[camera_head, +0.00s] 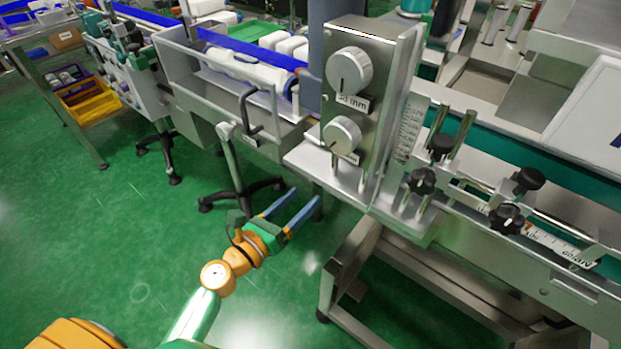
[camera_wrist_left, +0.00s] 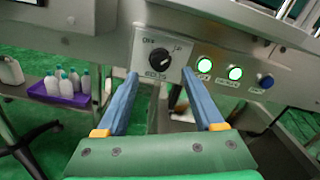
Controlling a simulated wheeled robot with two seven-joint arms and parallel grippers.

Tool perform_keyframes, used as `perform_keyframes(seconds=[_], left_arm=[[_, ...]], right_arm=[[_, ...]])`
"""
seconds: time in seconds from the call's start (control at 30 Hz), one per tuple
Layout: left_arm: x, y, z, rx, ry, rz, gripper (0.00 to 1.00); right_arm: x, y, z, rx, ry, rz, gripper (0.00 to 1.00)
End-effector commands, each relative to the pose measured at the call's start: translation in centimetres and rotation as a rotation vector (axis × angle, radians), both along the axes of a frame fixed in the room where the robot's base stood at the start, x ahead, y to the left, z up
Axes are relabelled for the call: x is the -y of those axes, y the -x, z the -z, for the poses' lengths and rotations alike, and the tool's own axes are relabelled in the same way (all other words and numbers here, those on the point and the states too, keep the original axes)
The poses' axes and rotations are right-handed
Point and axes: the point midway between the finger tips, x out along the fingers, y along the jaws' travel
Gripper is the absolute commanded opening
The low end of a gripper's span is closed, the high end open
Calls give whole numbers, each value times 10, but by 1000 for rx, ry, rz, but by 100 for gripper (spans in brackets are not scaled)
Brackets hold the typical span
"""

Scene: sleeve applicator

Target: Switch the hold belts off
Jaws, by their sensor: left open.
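In the left wrist view a black rotary switch (camera_wrist_left: 159,59) sits on a pale square plate on the steel machine front. Small lettering is above it and a label below it, too blurred to read surely. I cannot tell which position its pointer marks. My left gripper (camera_wrist_left: 160,73) is open and empty, its blue fingers on either side of the switch in that picture, apparently short of it. In the head view the left gripper (camera_head: 305,196) is below the machine's steel housing, and the switch does not show there. My right gripper is in neither view.
Two lit green buttons (camera_wrist_left: 219,69) and a blue button (camera_wrist_left: 266,81) are right of the switch. A steel box with two large dials (camera_head: 349,71) stands above my gripper. Black clamp knobs (camera_head: 422,181) line the conveyor. A purple tray (camera_wrist_left: 60,94) holds white bottles.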

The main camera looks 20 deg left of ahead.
Motion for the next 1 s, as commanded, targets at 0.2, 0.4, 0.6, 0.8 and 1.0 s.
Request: perform_keyframes(seconds=[0.2,0.4,0.6,0.8,1.0], left_arm=[[12,-36,-1,0,4,-3,69],[15,-42,0,-2,4,-2,69],[15,-42,0,-2,4,-2,42],[15,-41,0,-2,4,-2,0],[15,-41,0,-7,17,-2,0]], right_arm=[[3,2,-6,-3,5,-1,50],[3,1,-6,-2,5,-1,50],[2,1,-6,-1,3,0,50],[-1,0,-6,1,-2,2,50],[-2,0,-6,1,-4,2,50]])
